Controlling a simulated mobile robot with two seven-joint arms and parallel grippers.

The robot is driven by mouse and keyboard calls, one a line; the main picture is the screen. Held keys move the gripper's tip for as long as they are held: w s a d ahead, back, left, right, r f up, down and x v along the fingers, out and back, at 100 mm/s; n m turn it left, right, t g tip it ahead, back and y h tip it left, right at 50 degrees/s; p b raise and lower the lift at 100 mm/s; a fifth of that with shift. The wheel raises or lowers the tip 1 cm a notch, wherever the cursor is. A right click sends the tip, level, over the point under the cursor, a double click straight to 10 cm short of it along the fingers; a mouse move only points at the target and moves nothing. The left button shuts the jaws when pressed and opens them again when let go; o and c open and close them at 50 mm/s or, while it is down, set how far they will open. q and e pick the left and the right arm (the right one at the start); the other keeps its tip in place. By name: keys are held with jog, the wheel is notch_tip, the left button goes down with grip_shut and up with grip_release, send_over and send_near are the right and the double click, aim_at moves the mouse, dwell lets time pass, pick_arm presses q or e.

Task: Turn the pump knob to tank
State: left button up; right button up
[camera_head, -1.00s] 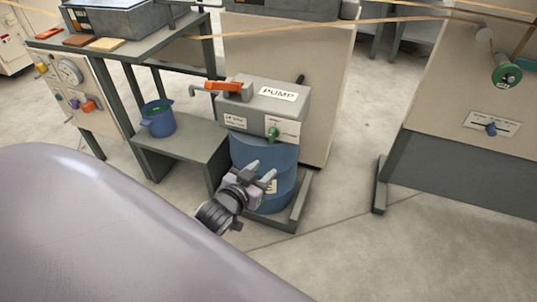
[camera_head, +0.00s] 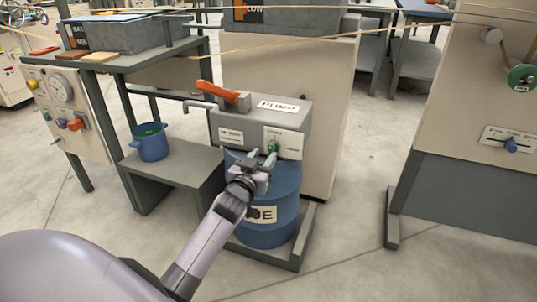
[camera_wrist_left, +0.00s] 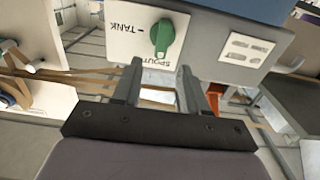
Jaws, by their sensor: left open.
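The green pump knob (camera_head: 273,147) sits on a white label plate on the front of the grey pump box (camera_head: 302,119). In the left wrist view, which is upside down, the knob (camera_wrist_left: 163,38) stands lengthwise in line with the word SPOUT. The word TANK is at its side, across the knob's length. My left gripper (camera_head: 262,158) is open and empty, just in front of and slightly below the knob in the head view. In the wrist view its two fingers (camera_wrist_left: 158,72) are apart, pointing at the plate, with no visible contact. My right gripper is not in view.
The pump box sits on a blue drum (camera_head: 275,228) in a grey frame. An orange lever (camera_head: 219,92) and a spout (camera_head: 199,105) are at its left. A blue pot (camera_head: 152,143) stands on a low grey bench (camera_head: 176,165). Floor is open at the right.

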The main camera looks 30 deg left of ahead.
aim_at(270, 147)
pick_arm(q)
jog(key=shift+b+x, duration=0.8)
jog(key=shift+x, duration=1.55)
grip_shut()
